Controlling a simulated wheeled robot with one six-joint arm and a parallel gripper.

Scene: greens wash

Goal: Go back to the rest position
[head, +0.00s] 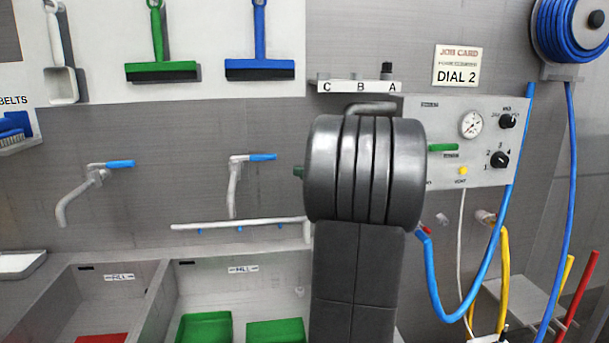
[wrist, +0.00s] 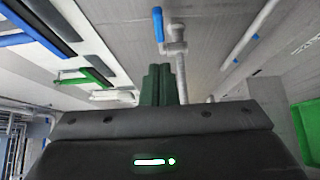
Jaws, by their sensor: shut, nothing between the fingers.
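My gripper (wrist: 163,84) shows in the wrist view as two dark green fingers pressed together, shut and empty. It points toward the wall, just below a tap with a blue lever (wrist: 158,25). I cannot tell whether it touches the tap pipe behind it. In the head view my large grey arm joint fills the middle and hides most of the gripper and part of the wall panel (head: 480,172).
Two basins stand below, one holding green trays (head: 205,328). A white spray pipe (head: 240,224) and taps with blue levers (head: 120,164) stick out from the wall. Green (head: 160,70) and blue (head: 260,68) squeegees hang above. Blue hoses (head: 480,280) hang at the right.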

